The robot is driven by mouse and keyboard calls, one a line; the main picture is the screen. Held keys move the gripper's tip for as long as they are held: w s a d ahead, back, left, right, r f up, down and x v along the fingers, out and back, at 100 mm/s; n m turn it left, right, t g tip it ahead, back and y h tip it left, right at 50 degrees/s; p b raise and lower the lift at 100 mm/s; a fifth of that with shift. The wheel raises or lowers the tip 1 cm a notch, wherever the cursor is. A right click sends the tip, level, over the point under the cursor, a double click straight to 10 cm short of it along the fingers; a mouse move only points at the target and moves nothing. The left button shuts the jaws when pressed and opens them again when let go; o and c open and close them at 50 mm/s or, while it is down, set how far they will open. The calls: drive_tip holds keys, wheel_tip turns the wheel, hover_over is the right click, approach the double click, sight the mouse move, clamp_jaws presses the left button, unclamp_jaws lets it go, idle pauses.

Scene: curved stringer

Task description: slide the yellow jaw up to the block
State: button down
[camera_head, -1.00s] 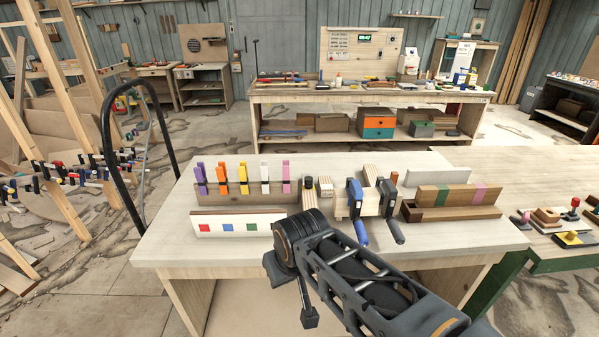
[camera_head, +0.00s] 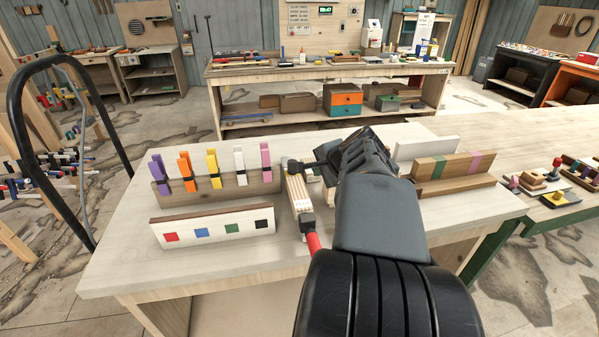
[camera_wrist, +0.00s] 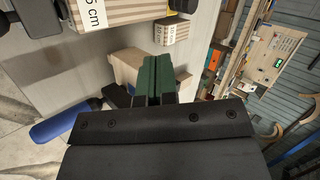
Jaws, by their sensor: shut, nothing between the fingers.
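A yellow piece (camera_head: 213,168) stands upright in a wooden rack, between an orange and a white one; I cannot tell whether it is the task's jaw. In the wrist view my gripper (camera_wrist: 158,64) is shut and empty, its green-faced fingers together. A plain wooden block (camera_wrist: 124,66) shows just left of the fingers; I cannot tell whether they touch. A striped block labelled "5 cm" (camera_wrist: 125,10) lies at the top, and a smaller striped block (camera_wrist: 174,32) is beyond the fingertips. In the head view my arm hides the gripper and much of the clamp area.
A wooden bar with a red handle (camera_head: 313,242) lies left of my arm. A white panel with coloured squares (camera_head: 213,227) stands before the rack (camera_head: 235,191). A blue handle (camera_wrist: 66,119) is at lower left in the wrist view. The bench's front left (camera_head: 115,262) is clear.

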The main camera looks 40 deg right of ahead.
drive_tip(key=x, duration=0.3)
drive_tip(key=r+x, duration=0.1)
drive_tip(key=x, duration=0.3)
drive_tip(key=w+x, duration=0.1)
drive_tip(key=x, duration=0.3)
drive_tip(key=shift+w+d+p, duration=0.15)
drive_tip(key=shift+w+p, duration=0.05)
drive_tip(key=shift+p, duration=0.15)
drive_tip(key=shift+w+d, duration=0.1)
drive_tip(key=shift+w, duration=0.55)
drive_tip(key=shift+w, duration=0.1)
drive_tip(key=shift+w+d, duration=0.2)
drive_tip(key=shift+w, duration=0.4)
drive_tip(key=shift+s, duration=0.1)
